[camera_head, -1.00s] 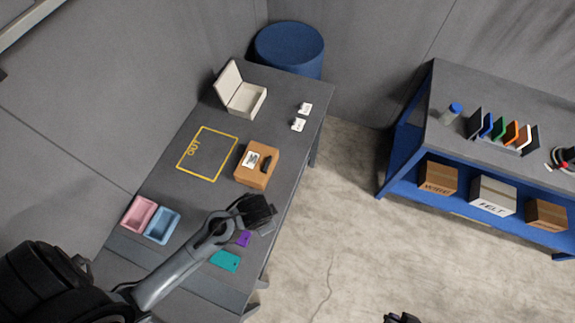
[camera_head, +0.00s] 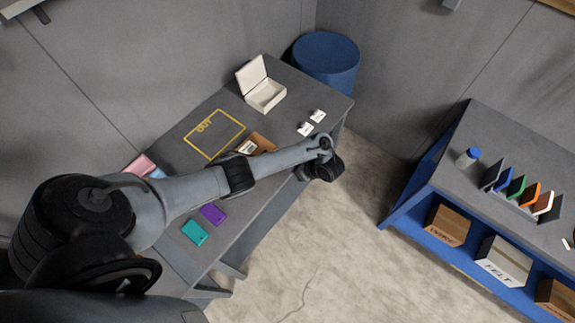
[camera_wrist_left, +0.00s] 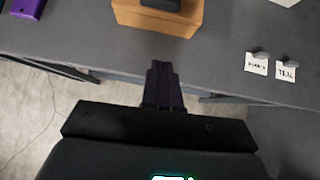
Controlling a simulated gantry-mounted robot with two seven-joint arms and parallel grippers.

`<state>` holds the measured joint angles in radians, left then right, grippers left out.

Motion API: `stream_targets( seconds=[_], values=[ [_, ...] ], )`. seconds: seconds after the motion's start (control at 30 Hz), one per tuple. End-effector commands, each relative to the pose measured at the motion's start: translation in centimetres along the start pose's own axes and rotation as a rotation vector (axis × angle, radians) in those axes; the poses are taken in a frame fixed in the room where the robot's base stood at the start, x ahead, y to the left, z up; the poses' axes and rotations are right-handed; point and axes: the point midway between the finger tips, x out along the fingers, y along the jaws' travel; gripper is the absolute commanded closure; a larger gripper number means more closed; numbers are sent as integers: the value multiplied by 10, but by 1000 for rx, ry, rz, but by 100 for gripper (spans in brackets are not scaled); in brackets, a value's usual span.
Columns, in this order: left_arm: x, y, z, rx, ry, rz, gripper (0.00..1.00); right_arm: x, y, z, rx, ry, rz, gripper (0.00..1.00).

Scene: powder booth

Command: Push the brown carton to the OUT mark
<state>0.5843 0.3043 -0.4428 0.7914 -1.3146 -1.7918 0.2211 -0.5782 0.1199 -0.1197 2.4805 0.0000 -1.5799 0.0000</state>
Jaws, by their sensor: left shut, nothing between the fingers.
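The brown carton (camera_head: 264,142) is on the grey table, partly hidden behind my left arm in the head view. A black item and a white label are on its top. Its near side shows at the top of the left wrist view (camera_wrist_left: 155,20). The OUT mark (camera_head: 204,126), a yellow outline on the table, is bare, left of the carton. My left gripper (camera_head: 322,168) is by the table's right edge. In the left wrist view its fingers (camera_wrist_left: 162,68) are shut and empty, pointing at the carton with a gap between. My right gripper is out of view.
An open white box (camera_head: 265,96) and two small white tags (camera_head: 312,123) are farther back on the table. Purple (camera_head: 213,214) and teal (camera_head: 195,232) items lie nearer. Pink (camera_head: 141,164) and blue trays are partly hidden. A blue drum (camera_head: 327,62) stands behind.

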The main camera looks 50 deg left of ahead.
Motion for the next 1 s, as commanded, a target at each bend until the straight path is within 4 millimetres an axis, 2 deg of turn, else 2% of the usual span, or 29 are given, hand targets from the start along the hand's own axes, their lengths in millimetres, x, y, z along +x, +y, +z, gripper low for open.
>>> stream_targets(
  seconds=[0.17, 0.6, 0.73, 1.0],
  values=[
    [24, 0, -2, 0, -4, 1, 100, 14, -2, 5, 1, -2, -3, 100],
    [103, 0, -2, -1, -2, 0, 100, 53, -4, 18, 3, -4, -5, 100],
    [111, 0, 16, -1, -2, 1, 100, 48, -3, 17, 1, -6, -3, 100],
    [123, 0, 28, 0, 0, 0, 100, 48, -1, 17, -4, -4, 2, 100]
  ],
)
